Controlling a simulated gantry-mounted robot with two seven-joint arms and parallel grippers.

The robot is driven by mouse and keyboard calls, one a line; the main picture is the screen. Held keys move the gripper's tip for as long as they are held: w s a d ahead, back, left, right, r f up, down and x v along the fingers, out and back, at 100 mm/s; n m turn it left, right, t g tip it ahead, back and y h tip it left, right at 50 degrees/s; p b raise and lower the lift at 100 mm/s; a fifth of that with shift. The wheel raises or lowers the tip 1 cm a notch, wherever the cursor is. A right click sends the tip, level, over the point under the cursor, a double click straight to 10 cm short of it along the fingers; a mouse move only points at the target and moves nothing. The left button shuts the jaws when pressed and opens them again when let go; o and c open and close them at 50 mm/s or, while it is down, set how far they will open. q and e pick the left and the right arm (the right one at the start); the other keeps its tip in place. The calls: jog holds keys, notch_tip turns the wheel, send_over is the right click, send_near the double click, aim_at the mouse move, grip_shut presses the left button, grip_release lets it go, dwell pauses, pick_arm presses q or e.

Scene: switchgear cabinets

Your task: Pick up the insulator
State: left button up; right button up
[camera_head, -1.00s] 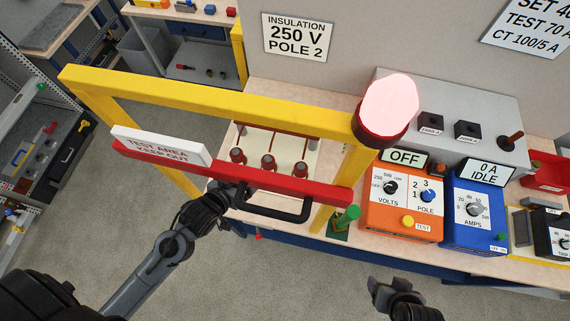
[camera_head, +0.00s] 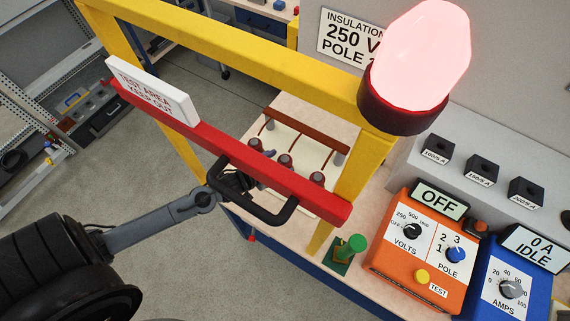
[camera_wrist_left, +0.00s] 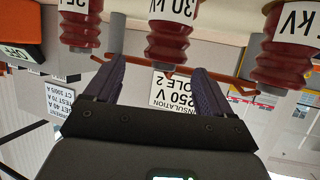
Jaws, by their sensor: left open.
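Three dark red ribbed insulators stand in a row on a pale panel behind the red bar in the head view: left (camera_head: 255,145), middle (camera_head: 286,160) and right (camera_head: 317,178). The upside-down left wrist view shows them with white kV labels. The middle one there, marked 30 kV (camera_wrist_left: 168,38), lies just ahead of the gap between my fingers. My left gripper (camera_wrist_left: 158,82) is open, with nothing between its fingers. In the head view it reaches in at the red bar (camera_head: 160,120), which partly hides it. My right gripper is out of view.
A yellow frame (camera_head: 240,57) with a lit pink lamp (camera_head: 420,55) surrounds the panel. A black handle (camera_head: 265,208) sticks out from the red bar near my left wrist.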

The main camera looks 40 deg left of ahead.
aim_at(285, 158)
pick_arm(q)
jog(key=shift+a+x, duration=0.15)
jog(key=shift+x, duration=1)
jog(key=shift+a+x, duration=0.15)
jog(key=shift+x, duration=1.05)
jog(key=shift+w+d, duration=0.2)
jog(key=shift+w, duration=0.35)
jog(key=c, duration=1.2)
jog(key=shift+c, duration=0.2)
